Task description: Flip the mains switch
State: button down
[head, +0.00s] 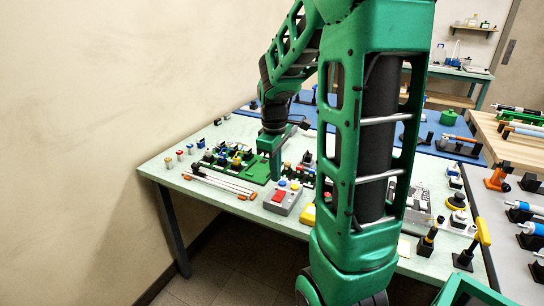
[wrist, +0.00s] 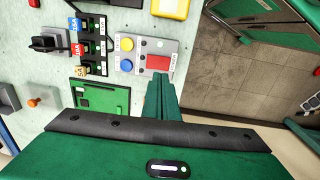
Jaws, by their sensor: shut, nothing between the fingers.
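A grey control box (head: 284,198) stands near the table's front edge. It has a red rectangular switch (head: 279,196), and blue and yellow round buttons beside it. In the wrist view the box (wrist: 146,48) shows its red switch (wrist: 157,63), blue button (wrist: 126,65) and yellow button (wrist: 127,44). No label on the box is readable, so I cannot tell for certain that the red one is the mains switch. My gripper (head: 277,178) is shut and empty, pointing down by the box. In the wrist view its fingertips (wrist: 160,80) are just below the red switch; contact is unclear.
A green board (wrist: 100,97) and a black terminal strip (wrist: 90,45) with coloured tags lie beside the box. A yellow box (head: 308,214) stands to its right. White rods (head: 220,182) lie to its left. The table's front edge is close to the box.

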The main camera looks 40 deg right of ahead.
notch_tip(320, 180, up, 7)
jog(key=shift+a, duration=0.4)
jog(key=shift+a+r, duration=0.1)
